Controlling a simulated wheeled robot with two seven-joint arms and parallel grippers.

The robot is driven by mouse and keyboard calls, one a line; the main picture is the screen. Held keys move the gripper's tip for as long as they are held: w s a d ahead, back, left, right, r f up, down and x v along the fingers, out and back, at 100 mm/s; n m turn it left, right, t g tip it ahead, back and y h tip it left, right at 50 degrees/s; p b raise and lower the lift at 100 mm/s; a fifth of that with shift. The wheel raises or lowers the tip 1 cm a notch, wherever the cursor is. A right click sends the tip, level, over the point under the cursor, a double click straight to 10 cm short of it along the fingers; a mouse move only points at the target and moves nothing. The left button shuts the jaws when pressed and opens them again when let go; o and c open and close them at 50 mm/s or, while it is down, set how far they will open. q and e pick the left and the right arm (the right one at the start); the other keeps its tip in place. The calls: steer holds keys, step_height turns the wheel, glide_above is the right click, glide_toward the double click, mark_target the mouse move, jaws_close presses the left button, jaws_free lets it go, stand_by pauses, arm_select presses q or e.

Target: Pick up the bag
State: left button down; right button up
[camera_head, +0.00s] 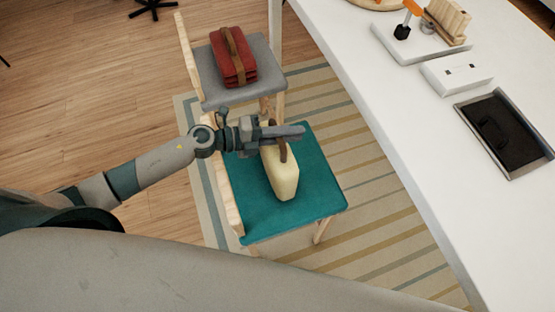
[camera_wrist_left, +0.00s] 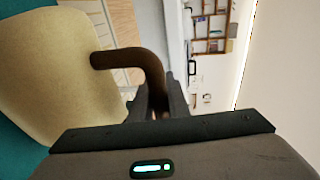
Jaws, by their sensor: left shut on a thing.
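A cream bag (camera_head: 283,178) with a brown handle (camera_head: 282,147) is at the teal-seated chair (camera_head: 237,209) in the head view. My left gripper (camera_head: 291,134) reaches in from the left over the bag, its fingers shut on the handle. In the left wrist view the bag (camera_wrist_left: 50,75) fills the left side and its brown handle (camera_wrist_left: 135,55) curves down between the fingers (camera_wrist_left: 157,103). I cannot tell whether the bag rests on the seat or hangs just above it. My right gripper is not in view.
A red bag (camera_head: 233,57) with a brown strap lies on a grey-seated chair (camera_head: 265,55) behind. A long white table (camera_head: 390,110) on the right holds a dark tray (camera_head: 506,135), a white box (camera_head: 456,73) and other items. A striped rug (camera_head: 370,205) lies beneath.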

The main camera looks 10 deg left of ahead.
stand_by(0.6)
